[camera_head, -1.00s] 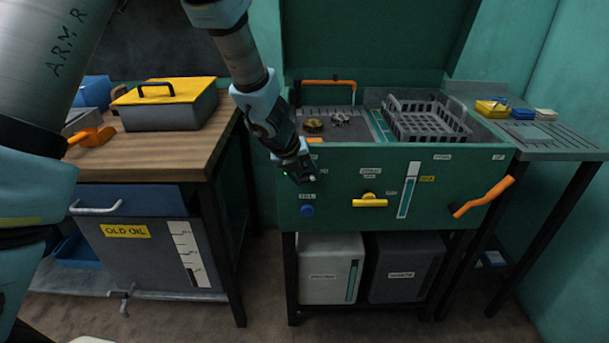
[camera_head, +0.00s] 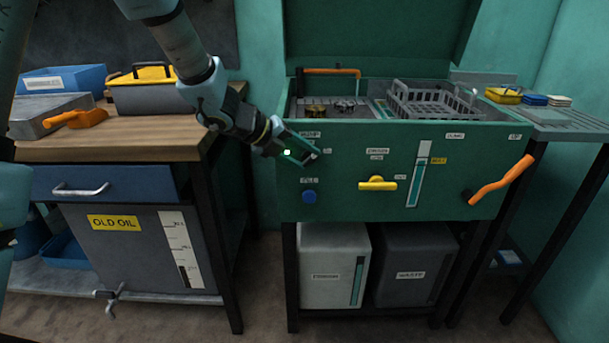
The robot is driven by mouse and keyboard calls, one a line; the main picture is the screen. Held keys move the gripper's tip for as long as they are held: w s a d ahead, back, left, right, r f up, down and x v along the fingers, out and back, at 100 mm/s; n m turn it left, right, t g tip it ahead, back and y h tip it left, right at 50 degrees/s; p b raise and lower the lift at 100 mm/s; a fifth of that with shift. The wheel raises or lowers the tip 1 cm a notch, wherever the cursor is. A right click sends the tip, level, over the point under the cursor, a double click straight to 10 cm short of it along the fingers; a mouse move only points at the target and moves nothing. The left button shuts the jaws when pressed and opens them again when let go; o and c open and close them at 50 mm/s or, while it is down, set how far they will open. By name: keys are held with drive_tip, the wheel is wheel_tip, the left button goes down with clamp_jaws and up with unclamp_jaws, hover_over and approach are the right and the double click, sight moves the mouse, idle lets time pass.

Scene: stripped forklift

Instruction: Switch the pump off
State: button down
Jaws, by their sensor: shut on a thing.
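The green parts washer (camera_head: 340,205) has a front panel with small labels. A label that seems to read PUMP (camera_head: 310,135) is at the panel's upper left. My gripper (camera_head: 313,157) is at the panel just below that label, its fingers closed on a small control there, which I take to be the pump switch. The fingers hide most of this switch, so its position cannot be read. A small label right beside the fingertips is too small to read.
Below my gripper is a blue FILL button (camera_head: 309,197). To the right are a yellow valve handle (camera_head: 377,184), a level gauge (camera_head: 417,175) and an orange lever (camera_head: 500,182). The wooden bench (camera_head: 130,148) stands close on the left.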

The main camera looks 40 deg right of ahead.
drive_tip(key=h+b, duration=0.1)
drive_tip(key=b, duration=0.2)
drive_tip(key=f+n+g+h+b, duration=0.1)
drive_tip(key=h+b, duration=0.1)
drive_tip(key=b, duration=0.2)
drive_tip(key=f+g+h+b, duration=0.1)
drive_tip(key=h+b, duration=0.1)
drive_tip(key=b, duration=0.1)
drive_tip(key=shift+w+a+n, duration=0.25)
drive_tip(key=shift+a+n, duration=0.05)
drive_tip(key=shift+n, duration=0.1)
drive_tip(key=g+h+b, duration=0.1)
drive_tip(key=b, duration=0.2)
drive_tip(key=shift+n, duration=0.3)
drive_tip(key=shift+h+b, duration=0.5)
drive_tip(key=shift+b, duration=0.15)
drive_tip(key=shift+r+g, duration=0.15)
drive_tip(key=shift+g, duration=0.15)
drive_tip(key=shift+c, duration=1.4)
unclamp_jaws()
drive_tip(key=v, duration=1)
drive_tip(key=shift+a, duration=0.4)
